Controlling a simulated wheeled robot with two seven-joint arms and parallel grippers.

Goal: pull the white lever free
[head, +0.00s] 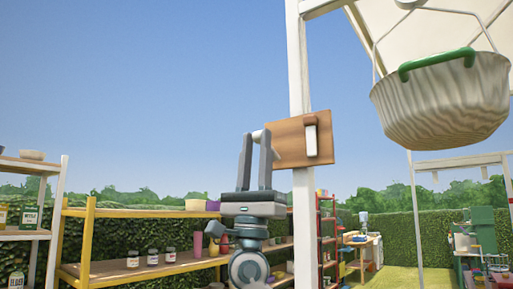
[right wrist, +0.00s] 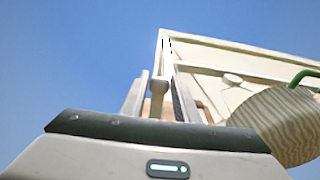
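A brown wooden board (head: 325,150) is fixed to a white post. On its right half is an upright white piece (head: 311,141) with a brown top. A pale lever with a rounded end (head: 257,134) sticks out left of the board, partly hidden by my right gripper (head: 256,143). That gripper points up, its two fingers apart. In the right wrist view, the lever's rounded end (right wrist: 158,86) stands between the fingers, with narrow gaps beside it; I cannot tell whether either finger touches it. My left gripper is not in view.
A ribbed basket (head: 440,100) with a green handle band hangs at the upper right, close to the board. The white post (head: 299,70) rises behind the board. Yellow shelves (head: 110,213) with jars stand lower left. The air left of the gripper is clear.

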